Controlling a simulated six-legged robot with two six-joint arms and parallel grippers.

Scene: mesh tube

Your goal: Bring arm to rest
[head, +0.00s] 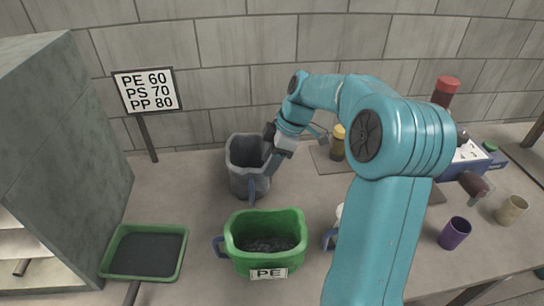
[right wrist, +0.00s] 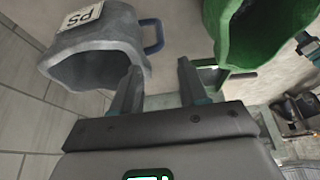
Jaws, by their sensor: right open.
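My right arm, teal, comes up from the lower right in the head view and bends down toward the grey bin. My right gripper (head: 268,150) is at the right rim of the grey bin (head: 245,178). In the right wrist view my right gripper (right wrist: 160,68) has its two fingers apart with nothing between them. The grey bin (right wrist: 100,42) there carries a PS label and a blue handle. Whether the gripper touches the bin is unclear. My left gripper is out of view.
A green bin (head: 265,222) labelled PE stands in front of the grey bin. A green tray (head: 120,272) lies at the left by a grey cabinet (head: 85,140). A sign (head: 147,90) stands behind. A purple cup (head: 454,233) and a tan cup (head: 510,210) are at the right.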

